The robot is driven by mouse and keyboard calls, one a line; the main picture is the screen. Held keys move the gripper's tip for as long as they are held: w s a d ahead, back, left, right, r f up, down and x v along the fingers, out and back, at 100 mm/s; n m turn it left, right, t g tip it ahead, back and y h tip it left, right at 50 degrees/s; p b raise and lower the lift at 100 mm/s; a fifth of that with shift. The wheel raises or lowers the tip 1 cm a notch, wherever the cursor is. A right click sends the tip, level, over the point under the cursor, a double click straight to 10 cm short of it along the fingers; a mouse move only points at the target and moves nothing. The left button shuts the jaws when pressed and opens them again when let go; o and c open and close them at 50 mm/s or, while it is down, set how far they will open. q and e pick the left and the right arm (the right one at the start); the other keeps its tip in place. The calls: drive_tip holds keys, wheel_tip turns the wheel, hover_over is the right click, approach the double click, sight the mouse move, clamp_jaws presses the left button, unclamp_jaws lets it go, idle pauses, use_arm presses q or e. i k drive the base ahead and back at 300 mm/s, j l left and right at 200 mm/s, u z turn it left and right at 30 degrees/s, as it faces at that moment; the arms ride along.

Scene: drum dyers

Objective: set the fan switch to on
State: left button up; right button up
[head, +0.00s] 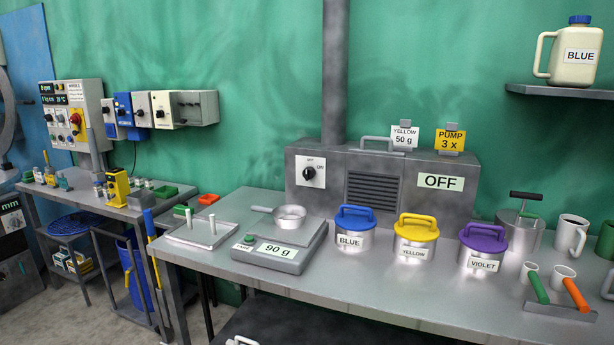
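The fan unit is a dark grey metal box (400,165) at the back of the bench, against the green wall, with a vent grille (373,190) and a duct pipe (335,75) rising behind it. Its switch is a round black knob (309,173) with a pale pointer on a white plate at the box's left front. The plate's small print is hard to read. A pale sign (440,182) on the box's right front reads OFF. Neither of my grippers is in view.
A tray with pegs (200,233) sits at left.

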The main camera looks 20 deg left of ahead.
sight(309, 173)
drive_tip(key=i+j+z, duration=0.2)
drive_tip(key=i+j, duration=0.15)
drive_tip(key=j, duration=0.3)
drive_tip(key=i+j+z, duration=0.1)
drive_tip(key=i+j, duration=0.1)
drive_tip(key=j, duration=0.1)
